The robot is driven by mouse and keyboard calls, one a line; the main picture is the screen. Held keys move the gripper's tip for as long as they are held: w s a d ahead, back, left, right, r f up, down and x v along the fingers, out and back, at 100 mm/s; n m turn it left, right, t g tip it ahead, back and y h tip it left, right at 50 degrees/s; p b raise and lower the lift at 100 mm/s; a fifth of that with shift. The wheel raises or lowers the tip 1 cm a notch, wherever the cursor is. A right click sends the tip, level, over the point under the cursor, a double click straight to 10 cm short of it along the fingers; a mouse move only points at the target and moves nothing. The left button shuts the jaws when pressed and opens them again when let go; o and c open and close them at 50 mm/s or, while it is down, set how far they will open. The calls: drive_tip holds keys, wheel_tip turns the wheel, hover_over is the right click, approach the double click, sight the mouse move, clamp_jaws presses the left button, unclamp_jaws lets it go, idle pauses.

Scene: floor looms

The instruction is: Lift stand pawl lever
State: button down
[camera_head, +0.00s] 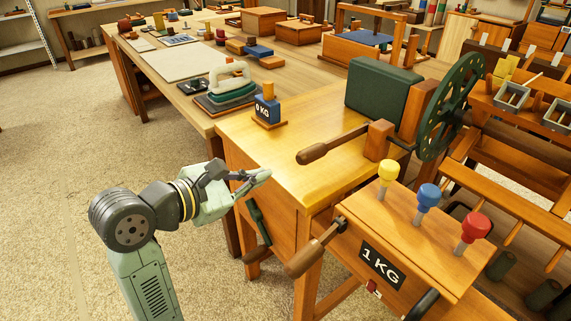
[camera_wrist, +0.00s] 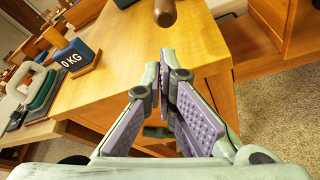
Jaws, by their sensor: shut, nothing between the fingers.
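My gripper (camera_head: 262,176) is shut and empty at the left edge of the wooden stand (camera_head: 290,165). In the wrist view the fingers (camera_wrist: 163,85) meet in front of the stand's top edge. A lever with a brown wooden handle (camera_head: 318,152) reaches left over the stand top from a wooden block. A brown handle end (camera_wrist: 165,12) shows beyond the fingertips in the wrist view. A second brown-handled lever (camera_head: 308,256) is lower at the front, and a dark green lever (camera_head: 257,221) hangs on the stand's side. I cannot tell which is the pawl lever.
A blue 0 KG weight (camera_head: 267,106) stands on the stand's far left corner. A green holed wheel (camera_head: 451,107) and dark green box (camera_head: 381,91) are at the right. Yellow, blue and red knobs (camera_head: 427,198) rise from the 1 KG box. Carpet (camera_head: 70,200) is clear at left.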

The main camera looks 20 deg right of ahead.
sight(289, 179)
drive_tip(key=shift+d, duration=0.15)
drive_tip(key=p+x, duration=0.2)
drive_tip(key=x, duration=0.7)
drive_tip(key=shift+w+d, duration=0.25)
drive_tip(key=shift+d, duration=0.05)
drive_tip(key=shift+f, duration=0.1)
drive_tip(key=shift+p, duration=0.3)
